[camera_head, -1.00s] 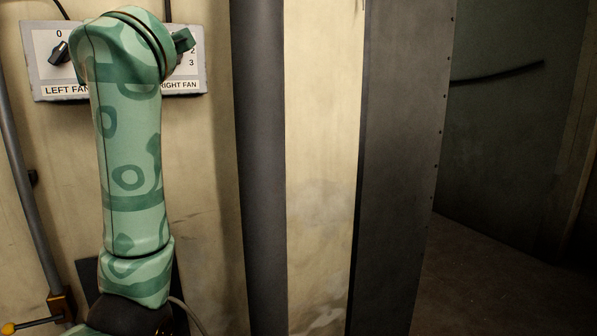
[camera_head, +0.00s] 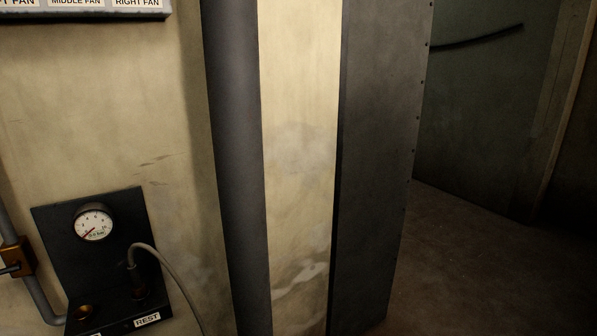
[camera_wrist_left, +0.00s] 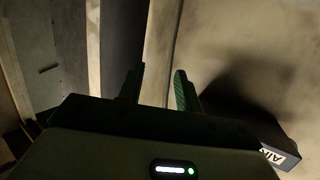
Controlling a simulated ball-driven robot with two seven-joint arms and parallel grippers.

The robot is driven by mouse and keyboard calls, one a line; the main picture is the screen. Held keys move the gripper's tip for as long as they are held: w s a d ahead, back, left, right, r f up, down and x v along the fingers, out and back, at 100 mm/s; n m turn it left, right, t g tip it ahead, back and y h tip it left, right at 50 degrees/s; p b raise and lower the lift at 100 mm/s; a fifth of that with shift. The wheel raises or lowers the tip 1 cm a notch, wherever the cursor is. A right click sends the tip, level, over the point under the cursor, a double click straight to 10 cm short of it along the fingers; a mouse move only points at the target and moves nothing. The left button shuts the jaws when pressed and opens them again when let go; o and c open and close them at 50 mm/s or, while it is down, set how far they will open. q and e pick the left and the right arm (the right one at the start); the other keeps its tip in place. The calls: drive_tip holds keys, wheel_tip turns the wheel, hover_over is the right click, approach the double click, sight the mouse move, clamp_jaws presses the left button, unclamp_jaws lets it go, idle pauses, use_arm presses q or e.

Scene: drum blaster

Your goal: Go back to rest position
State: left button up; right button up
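My left gripper (camera_wrist_left: 159,88) shows in the left wrist view. Its two fingers stand apart with a gap between them, and I see nothing held there. Neither arm shows in the head view, and my right gripper is in no view.
The fan panel (camera_head: 88,8) is cut off at the top left of the head view. Below it a dark bracket (camera_head: 50,225) carries a round gauge (camera_head: 93,222), a REST label (camera_head: 147,320) and a grey hose (camera_head: 165,262). A dark pipe (camera_head: 238,170) and open floor (camera_head: 470,250) lie right.

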use_arm(q)
drive_tip(key=s+f+m+g+h+b, duration=0.15)
drive_tip(key=s+f+g, duration=0.65)
drive_tip(key=s+f, duration=1.5)
drive_tip(key=s+a+f+m+g+b, duration=0.1)
drive_tip(key=s+f+g, duration=0.2)
drive_tip(key=s, duration=1)
drive_tip(key=s+a+f+m+g+y+b, duration=0.1)
drive_tip(key=s+a+f+g, duration=0.1)
drive_tip(key=s, duration=1)
drive_tip(key=shift+s+f+g, duration=0.4)
drive_tip(key=shift+f+g, duration=0.2)
drive_tip(key=shift+g, duration=0.1)
drive_tip(key=shift+a, duration=0.1)
